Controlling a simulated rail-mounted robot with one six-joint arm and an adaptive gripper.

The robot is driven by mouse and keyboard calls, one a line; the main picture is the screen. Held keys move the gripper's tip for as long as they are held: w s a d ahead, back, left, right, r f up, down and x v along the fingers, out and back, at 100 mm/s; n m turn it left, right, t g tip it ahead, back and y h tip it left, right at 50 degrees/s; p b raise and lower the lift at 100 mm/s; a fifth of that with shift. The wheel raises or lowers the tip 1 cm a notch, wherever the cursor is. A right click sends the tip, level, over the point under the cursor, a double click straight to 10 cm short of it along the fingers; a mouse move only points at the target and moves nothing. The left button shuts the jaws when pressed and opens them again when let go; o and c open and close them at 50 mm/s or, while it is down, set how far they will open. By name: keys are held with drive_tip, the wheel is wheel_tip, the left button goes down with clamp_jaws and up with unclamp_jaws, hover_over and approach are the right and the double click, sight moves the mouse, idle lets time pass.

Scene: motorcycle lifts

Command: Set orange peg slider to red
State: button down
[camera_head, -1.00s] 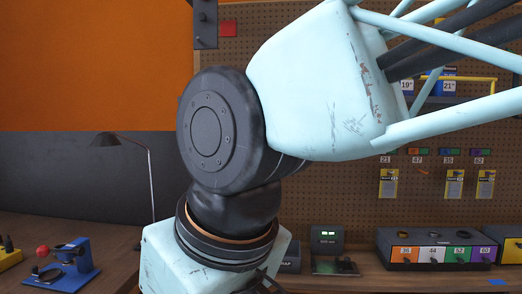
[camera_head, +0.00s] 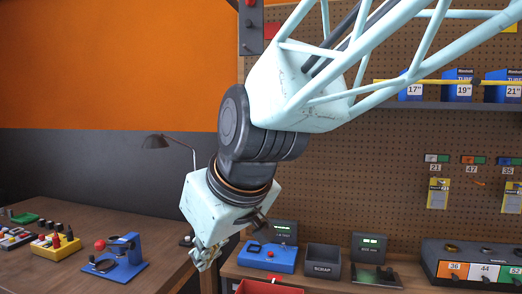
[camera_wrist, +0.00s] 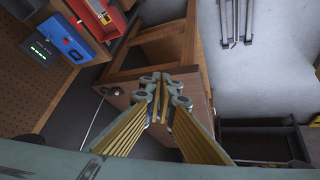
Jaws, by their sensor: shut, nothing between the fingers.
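I cannot make out an orange peg slider with certainty in either view. On the left bench in the head view, a yellow block (camera_head: 42,248) carries dark and red upright knobs, and a pale and red block (camera_head: 12,240) beside it carries small knobs. Both are too small to read. My gripper (camera_head: 205,262) hangs at the right end of that bench, well apart from these blocks. In the wrist view my gripper's fingers (camera_wrist: 162,90) meet at their tips with nothing between them, above a wooden bench.
A blue stand (camera_head: 128,262) with a red ball is on the left bench. A blue device (camera_head: 268,258), a scrap bin (camera_head: 322,263) and a box with coloured number labels (camera_head: 475,264) line the back bench. Bare wood lies at the left bench's front.

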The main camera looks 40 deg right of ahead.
drive_tip(key=w+d+r+t+h+p, duration=0.1)
drive_tip(key=w+d+r+h+p, duration=0.15)
drive_tip(key=w+d, duration=0.7)
drive_tip(key=w+d+r+t+h+p, duration=0.25)
drive_tip(key=w+d, duration=0.45)
drive_tip(key=d, duration=0.5)
drive_tip(key=d+r+g+h+p, duration=0.25)
drive_tip(key=d+h+p, duration=0.25)
drive_tip(key=d, duration=2.1)
drive_tip(key=s+d+g+h+p, duration=0.1)
drive_tip(key=s+d+h, duration=0.1)
drive_tip(key=s+d, duration=0.45)
drive_tip(key=s+d+m+g+h+p, duration=0.1)
drive_tip(key=s+d+h+p, duration=0.15)
drive_tip(key=d, duration=0.65)
drive_tip(key=s+d+g+h+p, duration=0.1)
drive_tip(key=s+d+g+h, duration=0.1)
drive_tip(key=s+d, duration=0.45)
drive_tip(key=s+d+g+h+p, duration=0.1)
drive_tip(key=s+d+g+p, duration=0.1)
drive_tip(key=s+d, duration=0.4)
drive_tip(key=s+d+f+g+h+p, duration=0.1)
drive_tip(key=s+d+g, duration=0.4)
drive_tip(key=s, duration=0.9)
drive_tip(key=shift+s+d+h+p, duration=0.35)
drive_tip(key=shift+d+h, duration=0.3)
drive_tip(key=shift+d, duration=0.35)
drive_tip(key=shift+d, duration=0.15)
